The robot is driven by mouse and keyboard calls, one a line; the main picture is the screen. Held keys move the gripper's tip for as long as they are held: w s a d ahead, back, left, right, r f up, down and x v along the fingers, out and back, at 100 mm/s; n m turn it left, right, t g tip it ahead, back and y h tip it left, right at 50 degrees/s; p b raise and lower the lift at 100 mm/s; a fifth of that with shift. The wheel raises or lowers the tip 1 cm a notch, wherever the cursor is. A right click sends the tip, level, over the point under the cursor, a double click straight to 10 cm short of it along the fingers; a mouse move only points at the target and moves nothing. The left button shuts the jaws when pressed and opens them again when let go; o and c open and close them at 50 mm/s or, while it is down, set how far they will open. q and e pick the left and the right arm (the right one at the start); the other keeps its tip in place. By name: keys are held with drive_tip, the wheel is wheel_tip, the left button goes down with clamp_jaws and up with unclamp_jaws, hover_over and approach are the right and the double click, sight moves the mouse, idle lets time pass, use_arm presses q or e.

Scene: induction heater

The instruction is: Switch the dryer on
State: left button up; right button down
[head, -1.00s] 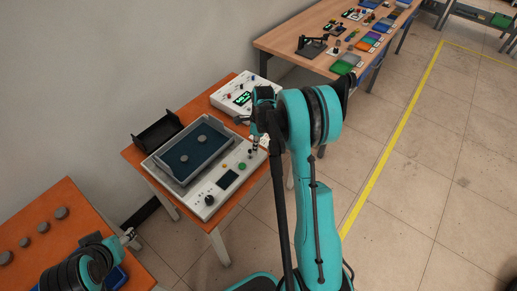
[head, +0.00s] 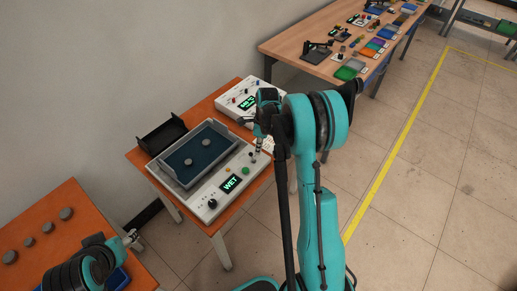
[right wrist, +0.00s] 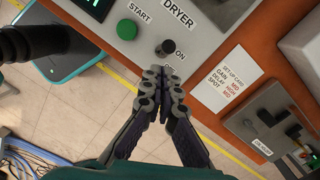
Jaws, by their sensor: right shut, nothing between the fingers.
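The dryer (head: 211,207) is a pale panel on an orange table, with a tray holding two grey discs on it. Its display (head: 231,184) is lit and reads WET. In the right wrist view the label DRYER stands above a black toggle switch (right wrist: 167,47) with ON printed beside it; the lower label is mostly hidden by my fingers. A green START button (right wrist: 127,29) is left of the switch. My right gripper (right wrist: 163,73) is shut and empty, its tips just below the switch; contact is unclear. My left gripper (head: 133,238) is at the lower left, its jaws too small to judge.
A white instrument box (head: 236,100) with a lit display stands behind the dryer. A black open holder (head: 162,134) is at its left. A set-up card (right wrist: 225,80) lies right of the switch. Several grey discs lie on the left orange table (head: 62,239).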

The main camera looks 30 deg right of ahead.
wheel_tip(320, 180, up, 11)
drive_tip(key=d+p, duration=0.2)
drive_tip(key=p, duration=0.1)
drive_tip(key=shift+w+d, duration=0.4)
drive_tip(key=shift+w, duration=0.05)
drive_tip(key=shift+r, duration=0.1)
